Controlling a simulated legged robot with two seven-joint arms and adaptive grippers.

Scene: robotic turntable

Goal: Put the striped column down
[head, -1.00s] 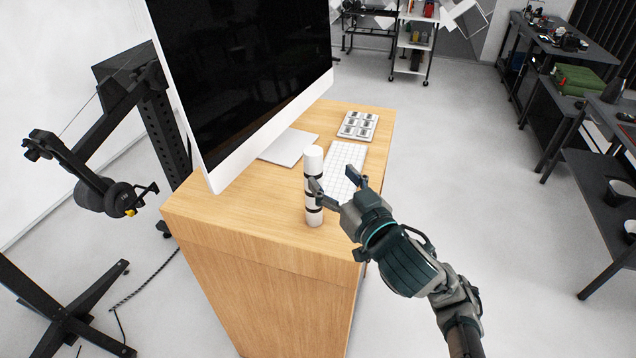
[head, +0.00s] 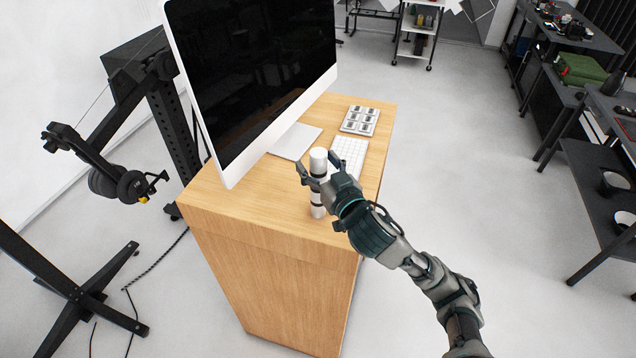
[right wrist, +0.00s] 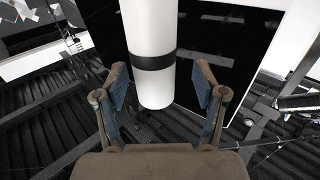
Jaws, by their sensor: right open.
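The striped column (head: 317,197), white with dark bands, stands upright on the wooden desk (head: 240,207) near its front edge. My right gripper (head: 318,165) is at the column's upper part, with its fingers spread to either side. In the right wrist view, the column (right wrist: 150,35) appears between the open fingers of the right gripper (right wrist: 161,75), with gaps visible on both sides. The gripper hides part of the column's middle in the head view. My left gripper is not in view.
A large monitor (head: 250,75) stands on the desk behind and left of the column. A white keyboard (head: 350,155) and a button pad (head: 360,120) lie behind it. Black equipment (head: 120,185) stands on the floor at left. Dark shelves (head: 590,180) are at right.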

